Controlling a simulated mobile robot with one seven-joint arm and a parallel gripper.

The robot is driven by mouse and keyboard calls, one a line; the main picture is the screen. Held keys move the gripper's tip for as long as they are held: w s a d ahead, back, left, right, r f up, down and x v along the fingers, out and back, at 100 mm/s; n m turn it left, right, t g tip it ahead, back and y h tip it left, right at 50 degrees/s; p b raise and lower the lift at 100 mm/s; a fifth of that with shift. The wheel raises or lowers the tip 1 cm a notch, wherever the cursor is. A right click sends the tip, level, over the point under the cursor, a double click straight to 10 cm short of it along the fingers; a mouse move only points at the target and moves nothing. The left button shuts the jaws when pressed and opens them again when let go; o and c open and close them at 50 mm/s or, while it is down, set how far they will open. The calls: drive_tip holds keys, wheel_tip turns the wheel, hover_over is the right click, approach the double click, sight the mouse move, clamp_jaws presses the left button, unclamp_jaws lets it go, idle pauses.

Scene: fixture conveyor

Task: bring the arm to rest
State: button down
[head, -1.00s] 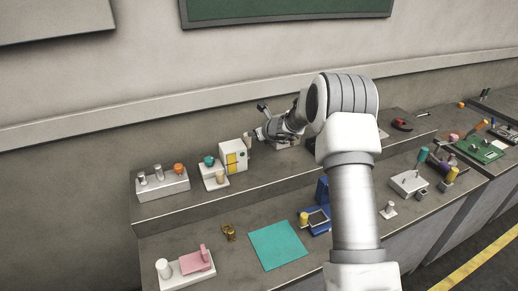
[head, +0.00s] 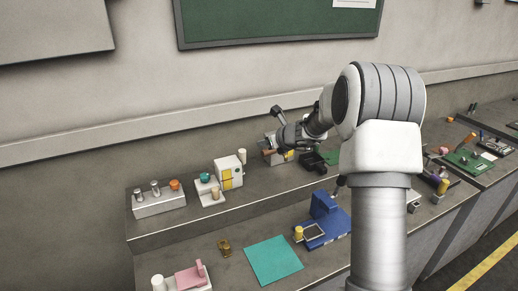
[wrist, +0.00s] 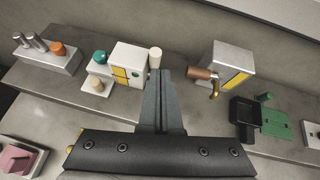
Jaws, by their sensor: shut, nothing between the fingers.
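My gripper (wrist: 160,78) is shut and empty in the wrist view, its two dark fingers together, pointing toward the wall side of the bench. In that view the fingertips appear between a white box with a yellow panel (wrist: 128,62) on the left and a grey metal box (wrist: 232,62) on the right. No contact with either is clear. In the head view my arm reaches up and bends left over the raised shelf, and its wrist partly hides the grey metal box. The fingertips are hard to make out there.
The raised shelf (head: 150,228) carries a metal block with pegs (head: 158,203) at the left. A black tray (wrist: 245,112) and a green board (wrist: 276,122) lie at the right. A teal mat (head: 273,262), a blue fixture (head: 325,228) and a pink part (head: 190,277) are on the lower bench.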

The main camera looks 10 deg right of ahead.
drive_tip(key=s+a+r+n+g, duration=0.1)
drive_tip(key=s+a+r+n, duration=0.3)
drive_tip(key=s+n, duration=0.25)
drive_tip(key=s+a+r+n+g+y, duration=0.1)
drive_tip(key=s+a+r+n, duration=0.3)
drive_tip(key=s, duration=0.4)
drive_tip(key=s+a+r+n+g, duration=0.1)
drive_tip(key=s+a+r+n, duration=0.25)
drive_tip(key=s+n, duration=0.35)
drive_tip(key=s+d+n+g+h, duration=0.1)
drive_tip(key=s+d+n+h, duration=0.1)
drive_tip(key=s+n, duration=0.5)
drive_tip(key=s+d+f+n+g+h, duration=0.1)
drive_tip(key=s+d+n+h, duration=0.2)
drive_tip(key=s, duration=1.3)
drive_tip(key=shift+s+d+f+n, duration=0.3)
drive_tip(key=shift+d+n, duration=0.3)
drive_tip(key=shift+n, duration=1.25)
